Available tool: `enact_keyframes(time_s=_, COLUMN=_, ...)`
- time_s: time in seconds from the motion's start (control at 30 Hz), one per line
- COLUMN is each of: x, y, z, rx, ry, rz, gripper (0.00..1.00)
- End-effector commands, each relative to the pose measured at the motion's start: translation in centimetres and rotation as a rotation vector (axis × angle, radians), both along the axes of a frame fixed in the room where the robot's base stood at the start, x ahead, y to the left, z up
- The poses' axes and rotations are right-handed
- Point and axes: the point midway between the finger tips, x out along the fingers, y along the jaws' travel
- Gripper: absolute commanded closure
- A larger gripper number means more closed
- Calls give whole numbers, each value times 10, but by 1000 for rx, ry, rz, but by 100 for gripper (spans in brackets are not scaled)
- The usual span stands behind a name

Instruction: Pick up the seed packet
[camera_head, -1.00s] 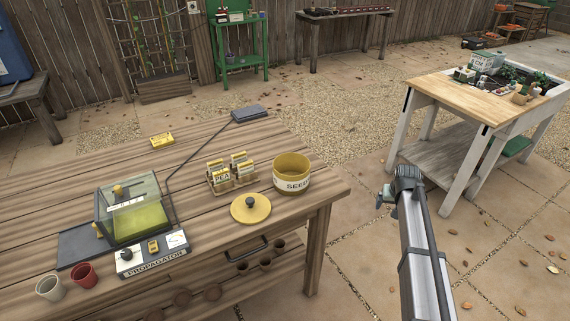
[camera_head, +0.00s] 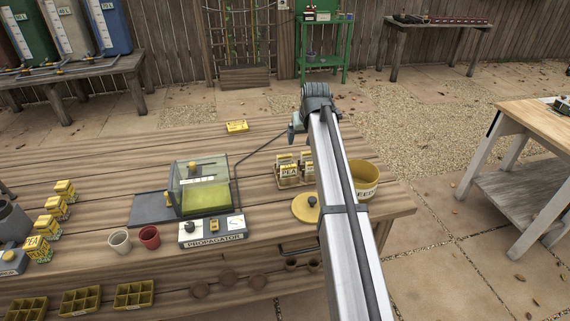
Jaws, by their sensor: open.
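Seed packets with cream and yellow faces stand upright in a small wooden rack (camera_head: 290,183) on the bench. The left front packet (camera_head: 288,169) reads PEA. My arm partly hides the rack's right side. My gripper (camera_head: 292,133) is open and empty, seen above the back part of the bench, beyond the rack in the picture and apart from it. Its fingers are small and partly hidden by the wrist. I cannot tell its exact height.
The propagator (camera_head: 205,195) stands left of the rack. A yellow lid (camera_head: 304,208) and a seed tin (camera_head: 364,178) lie close to my arm. Yellow boxes (camera_head: 57,208) stand far left; a yellow packet-like block (camera_head: 237,127) lies at the back. The back right bench top is clear.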

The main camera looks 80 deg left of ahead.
Motion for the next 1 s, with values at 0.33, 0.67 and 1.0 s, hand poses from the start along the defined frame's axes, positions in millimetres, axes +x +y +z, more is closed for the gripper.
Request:
enact_keyframes(time_s=0.33, x=-53, y=12, z=1, rx=-13, ry=11, rz=64, gripper=8)
enact_keyframes(time_s=0.67, x=-52, y=31, z=-42, rx=-14, ry=10, rz=63, gripper=8)
enact_keyframes(time_s=1.0, x=-52, y=44, z=-75, rx=-13, ry=10, rz=63, gripper=8)
